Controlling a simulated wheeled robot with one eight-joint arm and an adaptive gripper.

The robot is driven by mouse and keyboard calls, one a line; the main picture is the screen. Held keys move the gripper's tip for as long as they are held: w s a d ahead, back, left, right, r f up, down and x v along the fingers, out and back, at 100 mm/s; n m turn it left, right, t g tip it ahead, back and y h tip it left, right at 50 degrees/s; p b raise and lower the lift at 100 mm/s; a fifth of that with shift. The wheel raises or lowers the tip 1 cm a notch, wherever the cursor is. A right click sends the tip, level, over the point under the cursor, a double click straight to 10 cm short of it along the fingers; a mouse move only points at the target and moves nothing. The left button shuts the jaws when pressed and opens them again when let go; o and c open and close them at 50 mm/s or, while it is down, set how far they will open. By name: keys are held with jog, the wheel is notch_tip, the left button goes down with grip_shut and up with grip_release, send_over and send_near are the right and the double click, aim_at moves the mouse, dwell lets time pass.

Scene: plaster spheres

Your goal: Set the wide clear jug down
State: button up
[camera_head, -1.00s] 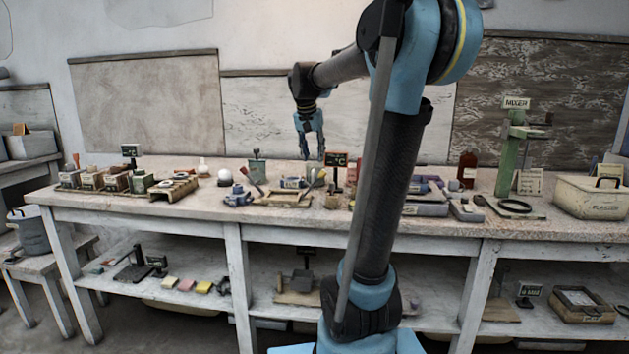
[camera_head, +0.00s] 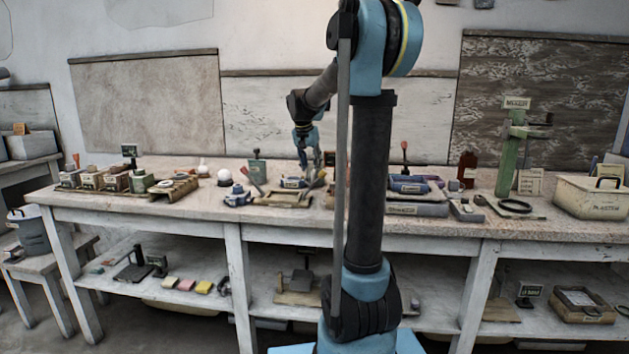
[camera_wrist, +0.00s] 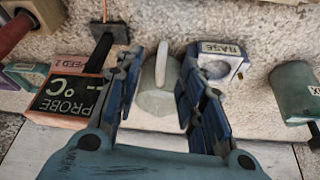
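The wide clear jug (camera_wrist: 157,101) shows in the wrist view as a pale grey-green, see-through vessel with a light upright handle or edge. My gripper (camera_wrist: 160,78) has one blue finger on each side of it, and both seem to touch its sides. In the head view my gripper (camera_head: 309,163) points down just above the back middle of the workbench (camera_head: 275,222). I cannot make out the jug there. Whether its base touches the bench is hidden.
A black PROBE sign (camera_wrist: 70,97) stands close left of my gripper in the wrist view. A white BASE block (camera_wrist: 221,62) is close right, with a green container (camera_wrist: 297,92) further right. A plaster bin (camera_head: 592,197) stands at the bench's right end.

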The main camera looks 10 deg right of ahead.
aim_at(312, 178)
jog(key=shift+a+x, duration=0.15)
jog(key=shift+x, duration=1.7)
jog(key=shift+a+x, duration=0.1)
jog(key=shift+x, duration=1.75)
jog(key=shift+f, duration=0.1)
grip_shut()
